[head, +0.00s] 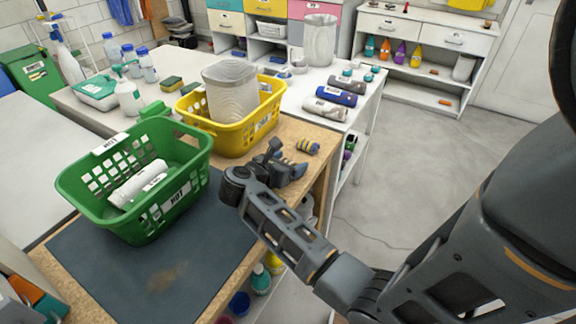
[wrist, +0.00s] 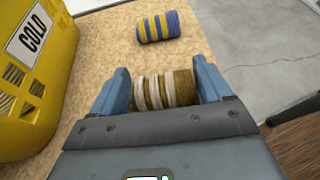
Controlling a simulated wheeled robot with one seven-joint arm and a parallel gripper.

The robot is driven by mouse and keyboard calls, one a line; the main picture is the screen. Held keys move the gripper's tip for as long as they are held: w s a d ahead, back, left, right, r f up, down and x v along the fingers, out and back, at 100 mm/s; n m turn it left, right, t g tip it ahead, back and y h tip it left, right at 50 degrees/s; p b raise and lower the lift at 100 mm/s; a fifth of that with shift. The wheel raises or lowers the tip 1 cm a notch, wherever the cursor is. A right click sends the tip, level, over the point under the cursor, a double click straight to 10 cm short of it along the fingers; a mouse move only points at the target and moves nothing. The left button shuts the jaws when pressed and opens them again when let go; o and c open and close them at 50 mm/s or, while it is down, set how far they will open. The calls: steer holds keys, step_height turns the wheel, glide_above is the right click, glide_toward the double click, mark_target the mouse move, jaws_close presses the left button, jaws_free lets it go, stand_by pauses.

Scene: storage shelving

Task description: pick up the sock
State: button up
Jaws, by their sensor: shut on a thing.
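A rolled brown sock with white stripes (wrist: 180,88) sits between the blue fingers of my gripper (wrist: 163,76) in the wrist view. My gripper is shut on it, with a finger at each side. In the head view my gripper (head: 287,166) is low over the wooden table's right edge, and I cannot make out the held sock there. A second rolled sock, striped blue and yellow (wrist: 158,26), lies on the table just beyond my gripper. It also shows in the head view (head: 307,146).
A yellow basket (head: 236,139) labelled COLD stands left of my gripper with a mesh bin (head: 231,95) in it. A green basket (head: 135,222) labelled HOT holds a white roll (head: 138,184). A dark mat (head: 150,275) lies in front. Open floor (head: 415,160) is at the right.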

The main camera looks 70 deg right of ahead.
steer(key=shift+c, duration=1.1)
steer(key=shift+r, duration=0.1)
